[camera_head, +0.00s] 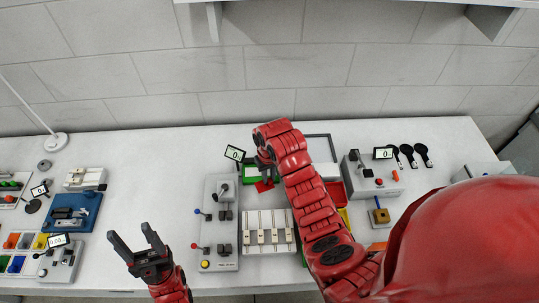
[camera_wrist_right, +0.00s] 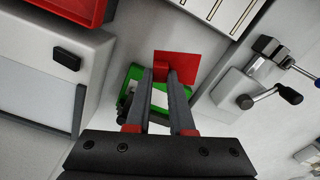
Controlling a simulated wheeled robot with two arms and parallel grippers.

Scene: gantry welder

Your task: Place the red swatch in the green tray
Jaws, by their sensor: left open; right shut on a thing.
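The red swatch (camera_head: 265,186) is a flat red square, and in the right wrist view the red swatch (camera_wrist_right: 184,64) sits between the fingertips. My right gripper (camera_head: 266,168) is shut on it; the right gripper (camera_wrist_right: 163,74) also shows in the wrist view. The green tray (camera_head: 249,180) lies on the bench just behind and left of the swatch. In the wrist view the green tray (camera_wrist_right: 138,101) shows below the swatch, partly hidden by the fingers. The gap in height is hard to tell. My left gripper (camera_head: 129,240) is open and empty over the front left bench.
A grey switch panel (camera_head: 219,258) and a panel of white sliders (camera_head: 268,239) stand in front of the tray. A red tray (camera_head: 337,193) lies to the right behind my right arm.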

